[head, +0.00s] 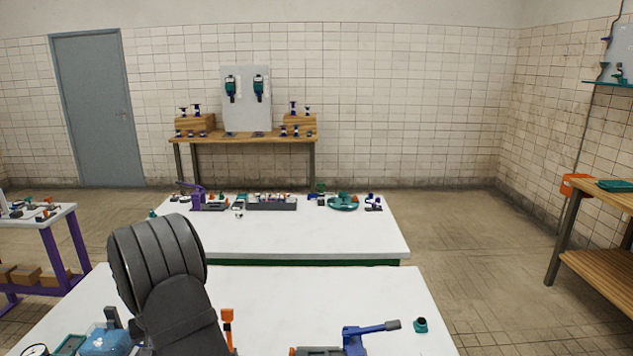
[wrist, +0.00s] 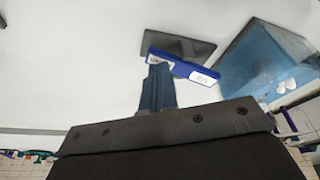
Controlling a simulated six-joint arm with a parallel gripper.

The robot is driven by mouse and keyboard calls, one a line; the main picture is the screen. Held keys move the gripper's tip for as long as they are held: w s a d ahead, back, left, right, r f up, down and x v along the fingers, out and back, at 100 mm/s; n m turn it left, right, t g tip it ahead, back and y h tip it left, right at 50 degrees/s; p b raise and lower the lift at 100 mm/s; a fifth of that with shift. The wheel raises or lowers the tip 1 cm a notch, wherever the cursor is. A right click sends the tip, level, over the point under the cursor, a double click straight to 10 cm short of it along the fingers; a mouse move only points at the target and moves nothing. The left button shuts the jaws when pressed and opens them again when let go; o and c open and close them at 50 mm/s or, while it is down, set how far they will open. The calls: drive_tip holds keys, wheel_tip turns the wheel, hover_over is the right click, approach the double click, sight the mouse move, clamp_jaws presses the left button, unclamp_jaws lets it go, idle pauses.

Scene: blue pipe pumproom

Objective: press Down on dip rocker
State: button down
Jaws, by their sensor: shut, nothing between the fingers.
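A blue rocker bar (wrist: 185,68) with white labels at both ends lies across a dark grey plate (wrist: 190,46) in the wrist view. The labels are too small and blurred to read surely. My gripper (wrist: 158,70) is shut and empty, its fingertips in front of the rocker's left half in the picture. I cannot tell whether they touch it. In the head view my arm covers part of the near table, and I cannot make out the rocker or the gripper there.
A blue box (wrist: 265,62) stands close right of the rocker in the wrist view. On the near white table (head: 330,292) are a translucent blue box (head: 105,342), an upright orange part (head: 228,322) and a blue-handled device (head: 360,333). The table's middle right is clear.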

drive_tip(key=shift+f, duration=0.1)
wheel_tip(320, 180, up, 9)
drive_tip(key=shift+f, duration=0.2)
idle(0.6)
drive_tip(key=shift+f, duration=4.3)
drive_tip(key=s+a+r+n+h, duration=0.1)
drive_tip(key=s+a+r+n, duration=0.1)
drive_tip(key=r+n, duration=0.3)
drive_tip(key=s+a+r+n, duration=0.1)
drive_tip(key=s+r+n, duration=0.3)
drive_tip(key=r, duration=0.7)
drive_tip(key=shift+a+n+t+h, duration=0.4)
drive_tip(key=shift+n, duration=0.5)
